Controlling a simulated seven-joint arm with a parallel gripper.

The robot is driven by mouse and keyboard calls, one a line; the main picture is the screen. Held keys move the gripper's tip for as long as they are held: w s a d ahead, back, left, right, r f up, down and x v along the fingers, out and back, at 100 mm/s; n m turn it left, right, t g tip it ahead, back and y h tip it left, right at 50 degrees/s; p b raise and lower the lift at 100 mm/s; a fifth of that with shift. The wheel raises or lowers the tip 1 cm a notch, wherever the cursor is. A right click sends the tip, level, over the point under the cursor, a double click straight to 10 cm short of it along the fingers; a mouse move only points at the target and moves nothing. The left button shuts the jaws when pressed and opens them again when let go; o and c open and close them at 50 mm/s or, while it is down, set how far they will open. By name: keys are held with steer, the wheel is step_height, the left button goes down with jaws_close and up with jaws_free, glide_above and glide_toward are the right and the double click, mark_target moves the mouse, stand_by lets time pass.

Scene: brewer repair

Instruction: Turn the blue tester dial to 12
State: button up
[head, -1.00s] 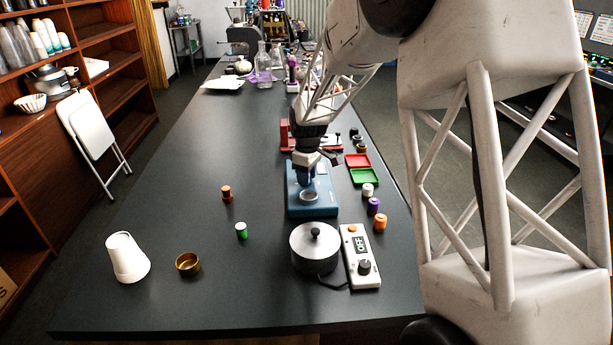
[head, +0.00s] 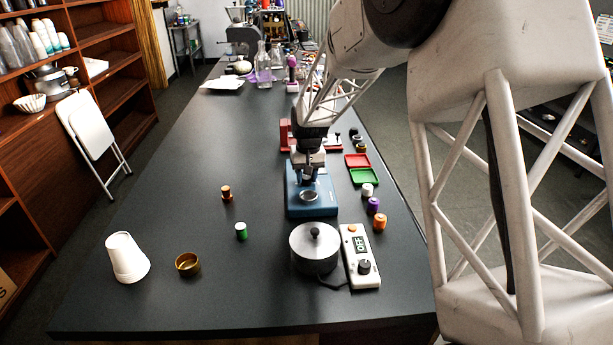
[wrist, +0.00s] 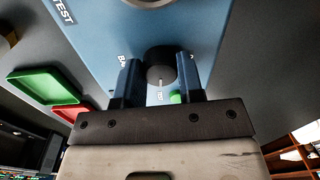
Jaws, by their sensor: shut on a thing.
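The blue tester (head: 312,208) stands on the dark table, with a round metal ring (head: 308,196) on its base. In the wrist view its blue face (wrist: 215,20) has white lettering, "TEST" among it. My gripper (wrist: 159,70) has one blue finger on each side of the black tester dial (wrist: 160,58) and is shut on it. A pale pointer line on the dial faces the gripper's palm. A small green spot shows beside the right finger. The scale marks are partly hidden, so I cannot read the setting. In the head view my gripper (head: 307,168) is over the tester.
A grey lidded pot (head: 313,256) and a white controller reading OFF (head: 360,262) stand in front of the tester. Green (head: 364,176) and red (head: 357,160) trays and several coloured spools lie to its right. The table's left middle is mostly clear.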

mark_target(308, 177)
steer(key=m, duration=0.4)
steer(key=shift+m, duration=0.3)
stand_by(0.4)
steer(key=o, duration=0.9)
steer(key=shift+r, duration=0.15)
steer(key=shift+d+r, duration=0.15)
steer(key=shift+r, duration=3.65)
steer(key=shift+s, duration=0.15)
